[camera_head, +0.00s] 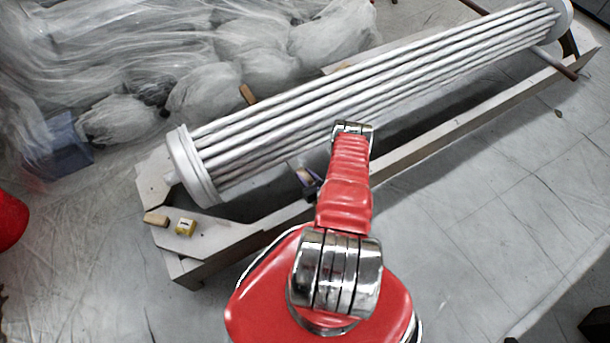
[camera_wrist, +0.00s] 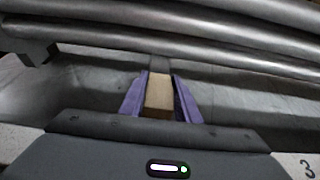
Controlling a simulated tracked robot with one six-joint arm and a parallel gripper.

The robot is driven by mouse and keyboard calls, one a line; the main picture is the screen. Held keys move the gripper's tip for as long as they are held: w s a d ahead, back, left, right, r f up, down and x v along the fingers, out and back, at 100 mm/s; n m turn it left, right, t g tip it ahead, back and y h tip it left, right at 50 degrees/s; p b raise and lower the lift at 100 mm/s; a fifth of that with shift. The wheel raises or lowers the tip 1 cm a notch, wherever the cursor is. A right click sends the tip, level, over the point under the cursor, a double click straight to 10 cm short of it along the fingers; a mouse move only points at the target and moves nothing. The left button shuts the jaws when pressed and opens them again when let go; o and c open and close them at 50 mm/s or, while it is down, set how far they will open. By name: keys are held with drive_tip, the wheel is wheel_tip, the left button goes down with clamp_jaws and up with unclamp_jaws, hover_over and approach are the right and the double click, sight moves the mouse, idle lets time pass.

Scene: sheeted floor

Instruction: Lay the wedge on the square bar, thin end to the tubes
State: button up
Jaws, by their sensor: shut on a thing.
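The wedge (camera_wrist: 158,96) is a pale wooden block between the purple fingers of my gripper (camera_wrist: 160,100) in the wrist view. My gripper is shut on it, and it points toward the tubes (camera_wrist: 200,32). A dark, narrow bar (camera_wrist: 159,64) continues straight beyond the wedge, under the tubes; it looks like the square bar. I cannot tell whether the wedge touches it. In the head view, my gripper (camera_head: 308,180) is low at the near side of the tube bundle (camera_head: 370,85), with the wedge (camera_head: 304,175) partly visible.
The tube bundle lies over a pale frame (camera_head: 440,130) with a round end plate (camera_head: 190,165). A brown piece (camera_head: 247,95) shows behind the tubes. Plastic sheeting (camera_head: 190,60) fills the back left.

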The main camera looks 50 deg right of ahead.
drive_tip(key=o, duration=1.1)
drive_tip(key=shift+s, duration=0.1)
drive_tip(key=v, duration=1.2)
drive_tip(key=shift+s+d, duration=0.1)
drive_tip(key=shift+v, duration=0.75)
